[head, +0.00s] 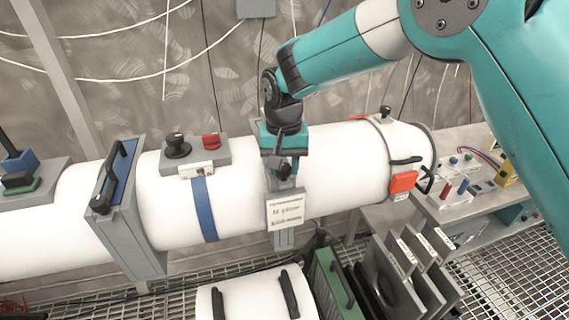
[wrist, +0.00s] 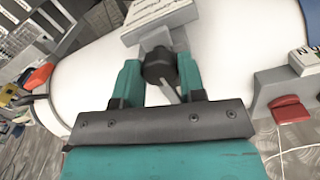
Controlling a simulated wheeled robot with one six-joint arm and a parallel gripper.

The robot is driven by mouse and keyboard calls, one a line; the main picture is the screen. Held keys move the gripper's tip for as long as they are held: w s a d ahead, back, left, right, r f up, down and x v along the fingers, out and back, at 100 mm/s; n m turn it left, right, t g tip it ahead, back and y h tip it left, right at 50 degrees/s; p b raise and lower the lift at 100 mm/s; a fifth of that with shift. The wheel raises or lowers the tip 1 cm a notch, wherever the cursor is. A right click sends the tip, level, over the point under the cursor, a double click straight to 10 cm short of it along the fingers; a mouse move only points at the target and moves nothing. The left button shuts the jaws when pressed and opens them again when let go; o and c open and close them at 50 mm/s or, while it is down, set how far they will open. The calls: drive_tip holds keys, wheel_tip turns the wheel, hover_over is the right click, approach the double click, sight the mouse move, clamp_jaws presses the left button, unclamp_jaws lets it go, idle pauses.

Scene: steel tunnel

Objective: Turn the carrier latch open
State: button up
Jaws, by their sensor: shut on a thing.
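A black knob (wrist: 159,66), which looks like the carrier latch, sits on a grey mount on the white tube (head: 335,165). My gripper (wrist: 158,74) is shut on this knob, with one teal finger on each side of it. A thin light metal bar shows between the fingers below the knob. In the head view my gripper (head: 285,165) points down at the tube's middle, just above a label plate (head: 286,209). The knob is mostly hidden there by the gripper. The label plate also shows in the wrist view (wrist: 158,14).
A grey box with a black dial (head: 177,145) and a red switch (head: 211,141) stands on the tube to the left. An orange clasp (head: 403,181) is at the tube's right end. Dark plates (head: 405,270) and a white cylinder (head: 255,298) lie in front, below.

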sight(284, 166)
drive_tip(key=shift+n, duration=0.3)
drive_tip(key=n, duration=0.4)
drive_tip(key=shift+b, duration=0.35)
drive_tip(key=n, duration=0.4)
drive_tip(key=shift+n, duration=0.3)
drive_tip(key=n, duration=0.4)
drive_tip(key=shift+b, duration=0.35)
drive_tip(key=shift+w+r+n, duration=0.1)
drive_tip(key=shift+n, duration=2.1)
drive_tip(key=o, duration=0.9)
drive_tip(key=shift+o, duration=0.2)
wheel_tip(284, 166, up, 17)
drive_tip(key=b, duration=0.3)
drive_tip(key=shift+r, duration=0.15)
